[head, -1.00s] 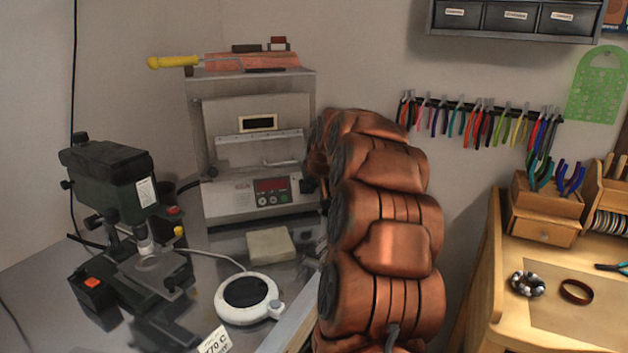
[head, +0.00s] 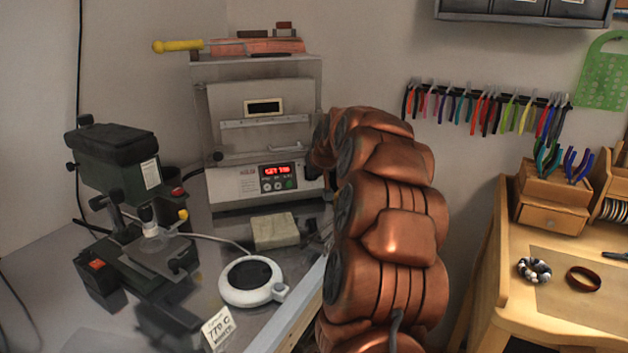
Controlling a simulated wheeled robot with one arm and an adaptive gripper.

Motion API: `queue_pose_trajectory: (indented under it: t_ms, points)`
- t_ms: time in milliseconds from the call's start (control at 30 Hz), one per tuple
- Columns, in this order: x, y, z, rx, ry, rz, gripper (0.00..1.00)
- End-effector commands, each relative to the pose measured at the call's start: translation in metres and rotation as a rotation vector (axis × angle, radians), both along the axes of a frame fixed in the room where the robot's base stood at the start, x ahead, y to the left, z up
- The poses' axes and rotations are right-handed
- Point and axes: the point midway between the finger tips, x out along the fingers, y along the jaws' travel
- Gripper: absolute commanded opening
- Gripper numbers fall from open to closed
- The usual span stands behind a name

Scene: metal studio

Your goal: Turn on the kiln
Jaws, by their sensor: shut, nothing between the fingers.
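The kiln (head: 228,189) is a grey metal box with a closed front door and a control panel at its base, standing at the back of the metal bench. Its display (head: 277,170) is lit with bright red characters, with several small buttons below it. My copper-coloured arm reaches up to the right side of the kiln. My gripper (head: 312,172) shows only as a small dark shape at the right end of the control panel, shut and with nothing seen in it. Most of it is hidden behind my arm, and I cannot tell whether it touches the panel.
A drill press (head: 118,190) stands at left. A round white device (head: 250,280), a pale block (head: 275,231) and a card reading "770 C" (head: 219,329) lie on the bench (head: 40,300). A yellow-handled tool (head: 178,46) lies atop the kiln. A wooden workbench (head: 545,315) is at right.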

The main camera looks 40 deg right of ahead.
Motion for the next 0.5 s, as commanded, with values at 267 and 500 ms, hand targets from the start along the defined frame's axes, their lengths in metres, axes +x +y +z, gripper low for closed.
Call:
queue_pose_trajectory:
  t_ms: [267, 500]
  points:
    - [0.003, -0.001, 0.002, -0.003, -0.001, -0.001, 0.00]
    - [0.003, -0.002, 0.013, -0.006, -0.006, -0.001, 0.00]
